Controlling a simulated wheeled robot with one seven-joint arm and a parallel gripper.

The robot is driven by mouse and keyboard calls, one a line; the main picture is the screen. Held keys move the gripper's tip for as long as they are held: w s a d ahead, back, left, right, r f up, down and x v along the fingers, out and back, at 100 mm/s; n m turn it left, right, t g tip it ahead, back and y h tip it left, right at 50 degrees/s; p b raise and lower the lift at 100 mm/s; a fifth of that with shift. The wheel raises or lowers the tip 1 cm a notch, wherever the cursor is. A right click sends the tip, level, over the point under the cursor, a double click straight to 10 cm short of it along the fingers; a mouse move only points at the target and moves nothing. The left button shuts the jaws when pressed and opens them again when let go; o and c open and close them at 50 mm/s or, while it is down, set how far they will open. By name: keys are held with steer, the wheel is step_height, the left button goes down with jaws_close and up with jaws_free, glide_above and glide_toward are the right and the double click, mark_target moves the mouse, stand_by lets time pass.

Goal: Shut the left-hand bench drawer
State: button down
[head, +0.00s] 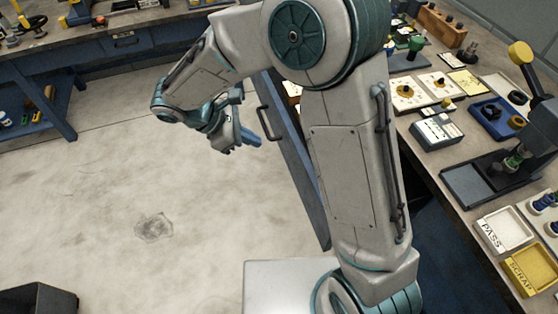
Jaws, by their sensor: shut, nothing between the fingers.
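A blue bench drawer (293,150) stands out from the right-hand bench, with its long front facing the open floor. A dark bar handle (264,122) is on that front near its far end. A little of the inside, with small pale and orange things, shows between the front and my arm; my arm hides the rest. My gripper (252,141) is shut and empty.
The right-hand bench (425,152) carries trays, a grey device (436,131), a PASS tray (504,230) and a yellow SCRAP tray (533,270). Another bench with a blue drawer (124,42) runs along the back left. A dark bin (38,300) is at lower left. The floor between is clear.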

steer(key=a+f+n+b, duration=0.1)
steer(key=a+f+n, duration=0.1)
steer(key=a+f, duration=0.25)
glide_toward(290, 159)
steer(key=shift+t, duration=0.3)
steer(key=x, duration=0.5)
steer(key=shift+s+a+f, duration=0.15)
steer(key=shift+s+f, duration=0.05)
steer(key=shift+f, duration=0.4)
steer(key=shift+w+d, duration=0.15)
steer(key=shift+d, duration=0.2)
